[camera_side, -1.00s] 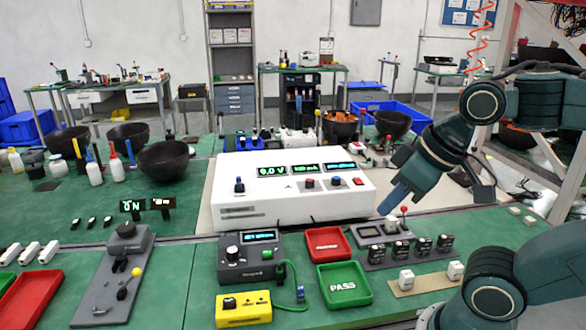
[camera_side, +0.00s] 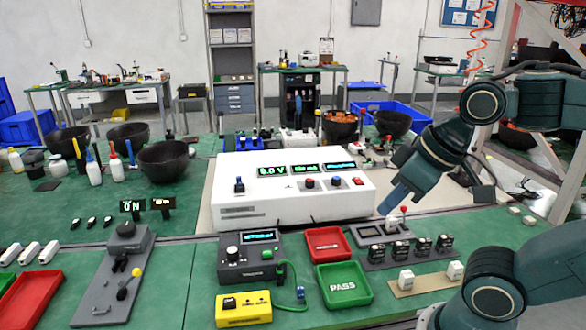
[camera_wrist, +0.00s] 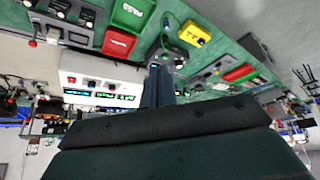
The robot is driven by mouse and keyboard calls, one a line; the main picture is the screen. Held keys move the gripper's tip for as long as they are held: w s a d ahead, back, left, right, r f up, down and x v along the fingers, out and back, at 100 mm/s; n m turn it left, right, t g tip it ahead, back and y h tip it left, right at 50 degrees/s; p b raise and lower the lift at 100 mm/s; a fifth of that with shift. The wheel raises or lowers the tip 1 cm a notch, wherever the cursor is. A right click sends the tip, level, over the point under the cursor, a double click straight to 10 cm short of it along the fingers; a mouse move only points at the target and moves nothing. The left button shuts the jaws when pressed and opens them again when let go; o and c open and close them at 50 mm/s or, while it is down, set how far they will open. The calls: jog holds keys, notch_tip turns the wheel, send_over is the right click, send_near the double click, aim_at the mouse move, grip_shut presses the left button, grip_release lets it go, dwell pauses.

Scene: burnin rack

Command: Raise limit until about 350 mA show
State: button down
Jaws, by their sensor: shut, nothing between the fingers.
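A white power supply (camera_side: 240,204) stands at the centre of the bench in the side view. It has three green displays; the left one reads about 9.0 V, the middle mA display (camera_side: 305,168) is too small to read surely. My gripper (camera_side: 388,206) is shut and empty, just off the supply's right end, above the bench. In the wrist view the supply (camera_wrist: 100,68) appears upside down beyond my fingers (camera_wrist: 156,80).
In front of the supply sit a dark grey instrument (camera_side: 250,257), a red tray (camera_side: 328,244), a green PASS tray (camera_side: 344,285) and a yellow box (camera_side: 243,309). A row of small black switches (camera_side: 408,250) lies below my gripper. Black bowls (camera_side: 163,161) stand at back left.

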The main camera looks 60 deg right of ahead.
jog(key=c, duration=1.7)
grip_release()
jog(key=o, duration=0.6)
jog(key=shift+w+d+r, duration=0.1)
jog(key=shift+w+r, duration=0.15)
jog(key=shift+w, duration=0.15)
jog(key=w+d+r+n+g, duration=0.1)
jog(key=w+d+r+n, duration=0.1)
jog(key=w+d, duration=0.5)
jog(key=w+d+r+n, duration=0.15)
jog(key=w+d, duration=0.35)
jog(key=w, duration=0.5)
jog(key=w+d+f+n, duration=0.1)
jog(key=d+f, duration=0.3)
jog(key=d, duration=0.7)
jog(key=w+d+f+n+y, duration=0.1)
jog(key=d+f, duration=0.3)
jog(key=d, duration=0.8)
jog(key=shift+w+y, duration=0.3)
jog(key=shift+w, duration=0.4)
